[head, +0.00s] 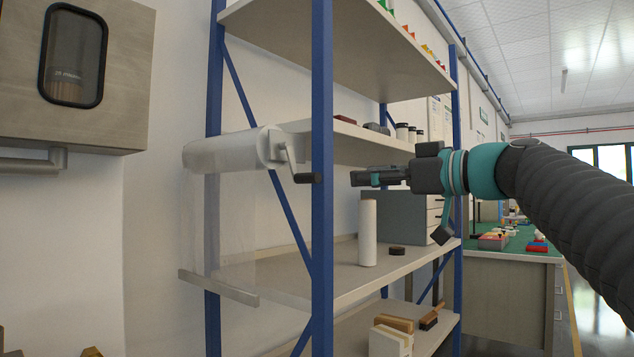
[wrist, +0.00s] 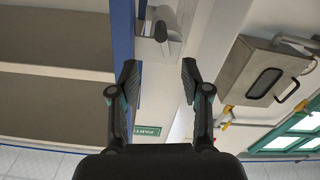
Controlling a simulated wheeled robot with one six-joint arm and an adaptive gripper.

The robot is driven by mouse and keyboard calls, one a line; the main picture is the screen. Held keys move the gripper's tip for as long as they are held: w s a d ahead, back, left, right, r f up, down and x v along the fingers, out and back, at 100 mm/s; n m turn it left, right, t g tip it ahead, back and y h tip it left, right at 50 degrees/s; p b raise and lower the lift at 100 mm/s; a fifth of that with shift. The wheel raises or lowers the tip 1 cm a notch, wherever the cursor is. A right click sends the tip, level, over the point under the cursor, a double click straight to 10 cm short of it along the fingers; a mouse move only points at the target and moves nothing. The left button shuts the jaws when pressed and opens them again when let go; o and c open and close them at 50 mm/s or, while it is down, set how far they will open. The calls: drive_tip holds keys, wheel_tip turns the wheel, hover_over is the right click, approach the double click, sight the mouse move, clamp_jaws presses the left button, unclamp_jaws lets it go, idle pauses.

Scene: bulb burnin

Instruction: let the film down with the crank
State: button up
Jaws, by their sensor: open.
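A white film roll (head: 225,152) is mounted beside the blue shelf rack. A clear sheet of film (head: 235,220) hangs from it to a pale bottom bar (head: 218,287). At the roll's near end is a metal crank (head: 286,158) with a black handle (head: 306,178), pointing right. My gripper (head: 354,178) is open and empty, a short gap to the right of the handle, about level with it. In the wrist view, the dark handle (wrist: 161,32) shows beyond and between the spread fingertips of my gripper (wrist: 159,72), not touched by them.
A blue rack post (head: 322,180) stands between handle and gripper in the picture, close beside both. Shelves hold a white cylinder (head: 368,232), a black puck (head: 397,250) and a brush (head: 431,317). A metal cabinet (head: 128,80) with a window hangs on the wall at left.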

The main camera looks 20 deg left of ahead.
sight(319, 178)
drive_tip(key=p+x, duration=0.3)
drive_tip(key=x, duration=1)
drive_tip(key=shift+w+a, duration=0.1)
drive_tip(key=shift+a, duration=0.1)
clamp_jaws()
